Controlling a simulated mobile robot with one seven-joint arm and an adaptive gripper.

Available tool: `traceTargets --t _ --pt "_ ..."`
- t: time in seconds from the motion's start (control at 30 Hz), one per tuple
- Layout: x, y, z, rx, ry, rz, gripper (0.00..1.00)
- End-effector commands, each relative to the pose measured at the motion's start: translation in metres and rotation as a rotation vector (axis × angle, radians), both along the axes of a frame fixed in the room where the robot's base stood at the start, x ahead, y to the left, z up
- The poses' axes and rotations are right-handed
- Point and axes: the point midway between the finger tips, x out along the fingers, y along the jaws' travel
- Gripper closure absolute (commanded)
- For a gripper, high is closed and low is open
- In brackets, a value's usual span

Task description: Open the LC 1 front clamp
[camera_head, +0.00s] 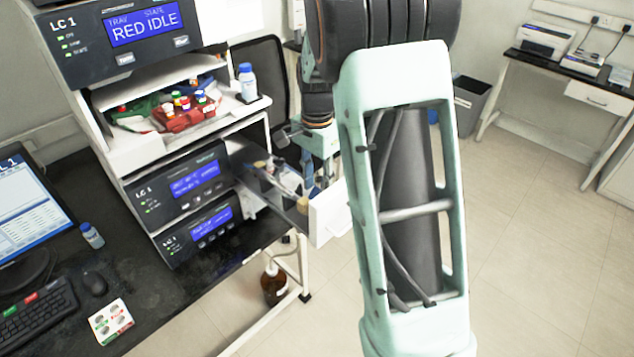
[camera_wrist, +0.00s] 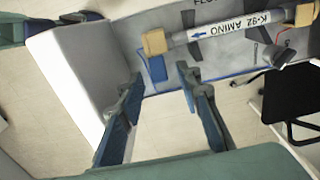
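The LC 1 stack (camera_head: 180,190) stands at left, with a tray pulled out from its side (camera_head: 322,215). In the wrist view, a white column (camera_wrist: 235,27) labelled "K-92 AMINO" lies across the grey tray panel (camera_wrist: 120,35), with tan end fittings (camera_wrist: 155,42). Dark upright pieces (camera_wrist: 189,32) touch or pass behind the column. I cannot tell which is the front clamp, or whether any clamp is open or shut. My gripper (camera_wrist: 160,78) is open and empty, its blue-padded fingers apart, just short of the near tan fitting. In the head view it hangs over the tray, partly hidden.
A red rack of capped vials (camera_head: 185,112) and a white bottle (camera_head: 247,82) stand on the upper shelves. A brown bottle (camera_head: 273,285) stands below the tray. A black chair (camera_wrist: 295,100) is near the tray.

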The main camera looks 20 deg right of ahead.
Motion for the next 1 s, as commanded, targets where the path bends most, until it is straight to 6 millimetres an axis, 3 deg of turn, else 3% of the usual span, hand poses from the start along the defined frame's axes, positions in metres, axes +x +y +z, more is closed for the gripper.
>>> traceTargets --t 0.2,0.47,1.0 --pt "0.0 0.0 0.0 0.0 0.0 0.0 0.7" --pt "0.0001 0.0 0.0003 0.0 0.0 0.0 0.99" --pt "-0.0025 0.0065 0.0022 -0.087 -0.054 0.006 1.0"
